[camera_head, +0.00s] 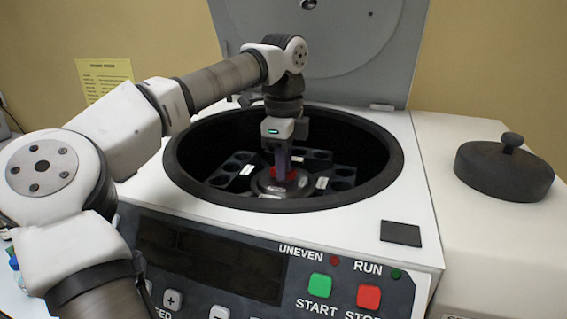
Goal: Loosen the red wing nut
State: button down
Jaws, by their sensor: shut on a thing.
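The red wing nut (292,176) sits on the dark round hub (272,189) in the middle of the centrifuge bowl. My gripper (283,165) points straight down into the bowl from above. Its fingers are shut on the red wing nut and hide part of it. Red shows on both sides of the fingers. The nut appears to be at the hub; whether its thread is still engaged cannot be seen.
Black rotor buckets (236,167) surround the hub inside the bowl's dark rim (384,187). The grey lid (345,40) stands open behind. A black knobbed cover (502,172) rests on the white surface at right. The control panel (210,262) is in front.

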jog(key=shift+r, duration=0.15)
jog(key=c, duration=1.4)
grip_release()
jog(key=shift+c, duration=0.2)
notch_tip(320, 180, up, 14)
jog(key=p, duration=0.4)
jog(key=shift+f, duration=0.25)
